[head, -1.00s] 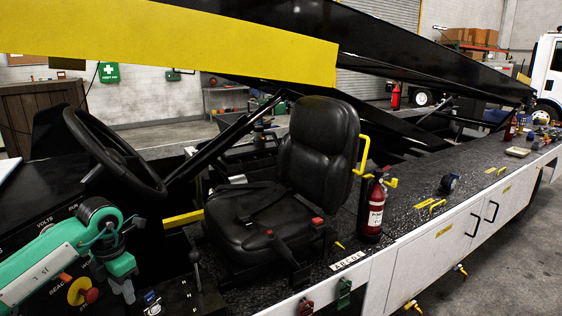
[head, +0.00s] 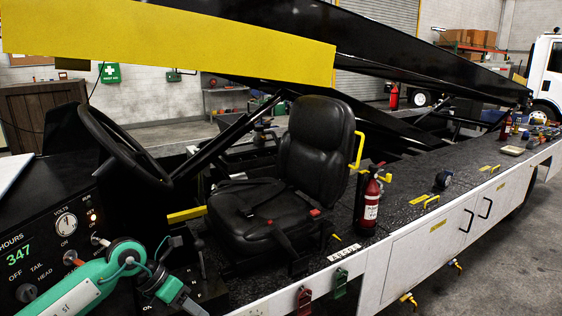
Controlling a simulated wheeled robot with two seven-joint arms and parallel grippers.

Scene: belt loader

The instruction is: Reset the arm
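My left arm, teal with grey joints, comes in at the lower left in the head view. It bends at a joint in front of the control panel (head: 60,255), and its far end runs down and right to the bottom edge. I see no fingers of my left gripper; they are cut off below the picture. My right arm and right gripper do not show.
A steering wheel (head: 122,150) and a black seat (head: 315,150) stand behind my arm. A red fire extinguisher (head: 369,205) stands right of the seat on the dark deck (head: 410,215). A yellow-sided beam (head: 170,45) crosses above. Grey floor lies at the right.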

